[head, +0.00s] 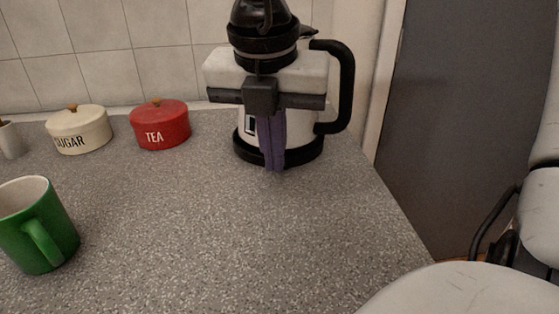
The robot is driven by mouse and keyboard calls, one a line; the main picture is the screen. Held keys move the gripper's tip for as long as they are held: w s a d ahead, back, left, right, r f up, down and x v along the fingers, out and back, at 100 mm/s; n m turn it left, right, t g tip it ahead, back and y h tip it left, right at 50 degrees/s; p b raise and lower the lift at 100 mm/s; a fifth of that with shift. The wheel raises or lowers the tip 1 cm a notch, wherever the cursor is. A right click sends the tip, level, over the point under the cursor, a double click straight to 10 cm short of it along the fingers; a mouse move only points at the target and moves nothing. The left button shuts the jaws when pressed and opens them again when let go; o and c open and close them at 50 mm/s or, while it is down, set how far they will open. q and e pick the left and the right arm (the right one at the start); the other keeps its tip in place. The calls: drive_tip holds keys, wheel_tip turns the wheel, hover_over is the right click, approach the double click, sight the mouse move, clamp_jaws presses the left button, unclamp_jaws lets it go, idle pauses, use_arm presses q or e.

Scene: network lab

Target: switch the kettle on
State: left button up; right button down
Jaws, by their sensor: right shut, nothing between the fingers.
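The kettle (303,124) stands upright at the back right of the counter. It has a white body, a black base and a black handle on its right side. My right gripper (274,166) is in front of the kettle, its purple fingers pointing down and shut with nothing between them. The hand covers much of the kettle's upper and middle parts. The fingertips overlap the front of the black base in the picture; I cannot tell whether they touch it. I cannot make out the kettle's switch clearly. My left gripper is not in view.
A red TEA tin (160,124) and a cream SUGAR tin (79,130) stand left of the kettle by the tiled wall. A green mug (36,226) is at the front left. The middle of the speckled counter (205,225) is clear; its edge runs down the right.

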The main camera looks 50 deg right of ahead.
idle(0.3)
